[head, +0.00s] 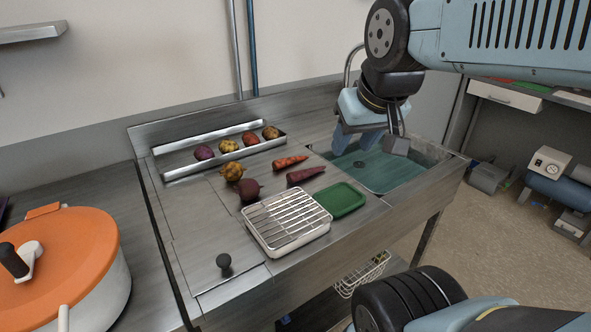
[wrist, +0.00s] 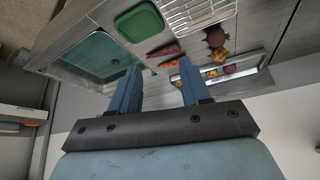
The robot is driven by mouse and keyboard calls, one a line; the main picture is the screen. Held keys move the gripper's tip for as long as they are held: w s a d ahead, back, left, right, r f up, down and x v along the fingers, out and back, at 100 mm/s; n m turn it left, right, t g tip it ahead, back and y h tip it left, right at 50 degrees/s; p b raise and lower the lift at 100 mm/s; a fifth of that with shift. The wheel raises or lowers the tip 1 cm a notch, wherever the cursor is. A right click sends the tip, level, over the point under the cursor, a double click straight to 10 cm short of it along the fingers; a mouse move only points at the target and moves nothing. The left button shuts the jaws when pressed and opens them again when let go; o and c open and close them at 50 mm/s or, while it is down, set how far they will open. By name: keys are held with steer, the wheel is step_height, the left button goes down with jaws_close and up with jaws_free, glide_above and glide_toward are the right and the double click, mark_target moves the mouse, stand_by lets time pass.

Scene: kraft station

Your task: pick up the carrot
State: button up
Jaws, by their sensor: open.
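An orange carrot (head: 289,162) lies on the steel counter in the head view, just right of the trough. A dark purple-red, carrot-shaped root (head: 305,175) lies close in front of it. In the wrist view the orange carrot (wrist: 169,63) shows small, beyond my fingertips, beside the dark root (wrist: 163,50). My gripper (head: 368,146) is open and empty. It hangs above the sink, to the right of the carrot and apart from it. Its two blue fingers also show spread in the wrist view (wrist: 158,75).
A steel trough (head: 172,175) holds several round vegetables. A yellow knobbly vegetable (head: 232,171) and a beet (head: 249,188) lie in front. A white wire-rack tray (head: 287,222) and a green tray (head: 341,199) stand nearer. The sink (head: 384,172) is at right, an orange-lidded pot (head: 65,255) at left.

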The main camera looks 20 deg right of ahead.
steer(key=shift+o, duration=0.8)
steer(key=shift+w, duration=0.1)
steer(key=shift+o, duration=0.5)
steer(key=shift+w+a+m, duration=0.1)
steer(key=shift+w+m, duration=0.2)
steer(key=m+g+h, duration=0.4)
steer(key=m, duration=1)
glide_above(308, 172)
steer(key=s+a, duration=0.2)
steer(key=a, duration=0.5)
step_height(308, 172, down, 11)
steer(key=x, duration=1.4)
steer(key=shift+w+a+f, duration=0.1)
steer(key=shift+w+a, duration=0.05)
steer(key=shift+a, duration=0.05)
steer(key=c, duration=1.1)
steer(key=shift+c, duration=0.2)
